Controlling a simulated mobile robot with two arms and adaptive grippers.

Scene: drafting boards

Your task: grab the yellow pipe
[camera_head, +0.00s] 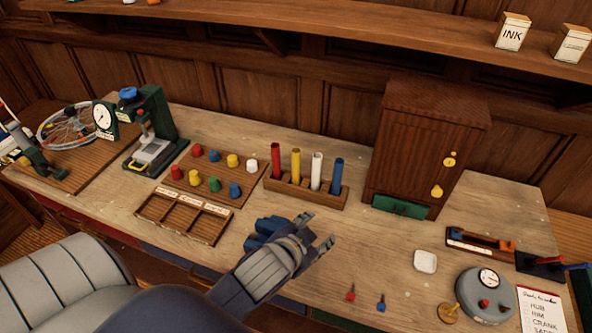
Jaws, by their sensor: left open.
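The yellow pipe (296,165) stands upright in a wooden rack (318,201) near the middle of the table. A red pipe (276,160) stands to its left, with a white pipe (316,171) and a blue pipe (336,175) to its right. The lower ends of the pipes are hidden in the rack. My left gripper (319,229) is open and empty in front of the rack, its fingertips pointing right and apart from the pipes. My right gripper is not in view.
A peg board (211,182) and an empty-looking compartment tray (183,218) lie left of the rack. A wooden cabinet (413,150) stands behind right. A round grey device (486,294) sits at front right. Bare table (385,240) lies right of my gripper.

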